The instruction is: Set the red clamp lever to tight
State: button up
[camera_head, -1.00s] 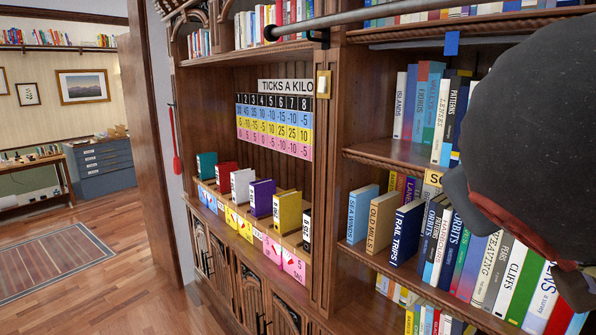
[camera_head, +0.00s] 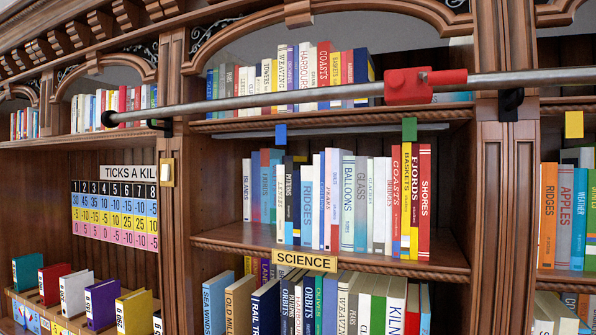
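A red clamp (camera_head: 406,87) sits around the grey metal rail (camera_head: 260,101) that runs across the front of the bookcase. Its red lever (camera_head: 447,77) sticks out to the right, roughly level and along the rail. A small round pivot shows where the lever meets the clamp body. No tight or loose marking can be read. My gripper is not in view.
Dark brackets (camera_head: 511,100) hold the rail to the bookcase uprights. Book-filled shelves lie behind and below it, with a SCIENCE plate (camera_head: 305,261) on one edge. A number chart (camera_head: 115,213) hangs at left above several upright books.

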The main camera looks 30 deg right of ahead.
aim_at(435, 78)
jog(key=k+l+z, duration=0.15)
jog(key=z, duration=0.2)
jog(key=k+l+z, duration=0.15)
jog(key=z, duration=0.2)
